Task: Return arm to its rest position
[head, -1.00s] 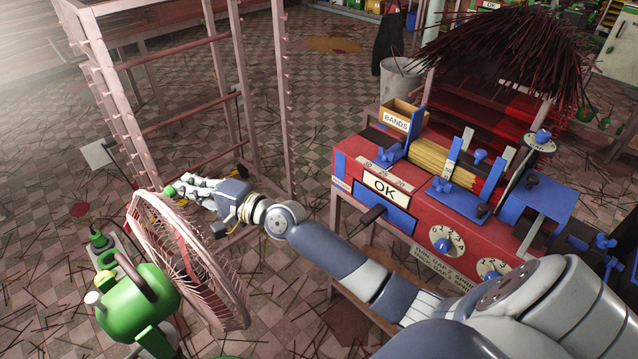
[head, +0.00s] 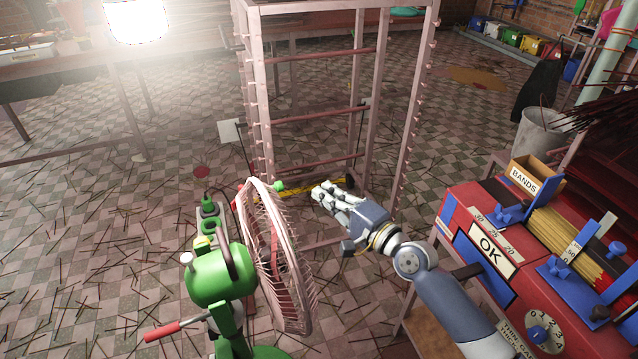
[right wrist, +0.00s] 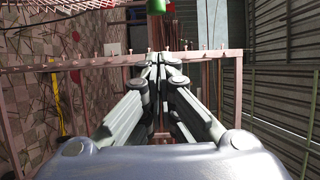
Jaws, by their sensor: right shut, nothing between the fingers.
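My right arm (head: 445,295) reaches in from the lower right of the head view. Its gripper (head: 322,193) is shut and empty, in front of the pink rack (head: 384,100) and just right of the pink fan cage (head: 305,270). In the right wrist view the shut fingers (right wrist: 158,62) point towards a pink rack bar (right wrist: 215,60). A small green knob (head: 278,187) shows just left of the fingertips in the head view. My left gripper does not show.
A green fan body (head: 215,278) stands at the lower middle. The red machine (head: 470,205) with an OK plate and a bands box (head: 540,172) fills the right side. Sticks litter the tiled floor. A grey bin (head: 540,135) stands behind the machine.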

